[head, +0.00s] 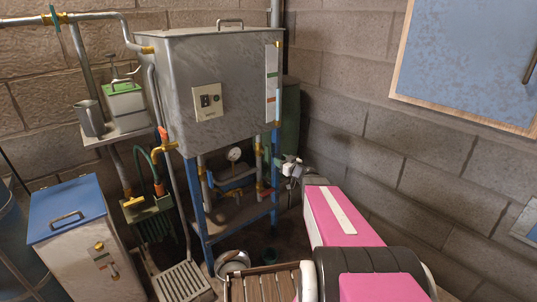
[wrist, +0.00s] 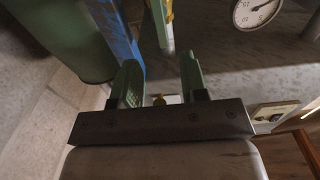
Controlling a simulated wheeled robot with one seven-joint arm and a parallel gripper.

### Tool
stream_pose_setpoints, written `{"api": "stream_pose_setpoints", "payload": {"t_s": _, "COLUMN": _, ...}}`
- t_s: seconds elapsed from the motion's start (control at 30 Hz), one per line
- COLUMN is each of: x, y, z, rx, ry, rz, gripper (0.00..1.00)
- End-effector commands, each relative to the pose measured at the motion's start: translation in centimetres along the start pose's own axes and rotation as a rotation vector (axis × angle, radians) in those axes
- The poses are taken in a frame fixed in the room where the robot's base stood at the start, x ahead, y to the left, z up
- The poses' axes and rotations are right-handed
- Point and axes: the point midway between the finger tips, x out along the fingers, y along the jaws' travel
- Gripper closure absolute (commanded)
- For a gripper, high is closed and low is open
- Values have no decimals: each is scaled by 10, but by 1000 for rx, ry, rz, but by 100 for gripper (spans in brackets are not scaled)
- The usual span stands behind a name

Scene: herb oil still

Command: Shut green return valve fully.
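My gripper (wrist: 160,82) is open in the wrist view, with its two green fingers apart and nothing clearly held between them. A pale green pipe piece with a yellow part (wrist: 164,25) is ahead of the gap, apart from the fingers.
The grey tank (head: 215,95) stands on a blue frame (head: 275,175). A round gauge (head: 234,154) hangs below it and shows in the wrist view (wrist: 256,13). A teal lever (head: 55,18) is on the upper-left pipe. A wooden slatted crate (head: 265,287) stands in front.

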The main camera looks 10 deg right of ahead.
Motion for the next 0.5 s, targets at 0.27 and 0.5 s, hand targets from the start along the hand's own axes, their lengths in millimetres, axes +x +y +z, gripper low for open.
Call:
{"api": "stream_pose_setpoints", "payload": {"t_s": 0.27, "x": 52, "y": 1, "z": 1, "rx": 0, "ry": 0, "rz": -3, "gripper": 60}}
{"api": "stream_pose_setpoints", "payload": {"t_s": 0.5, "x": 84, "y": 1, "z": 1, "rx": 1, "ry": 0, "rz": -3, "gripper": 60}}
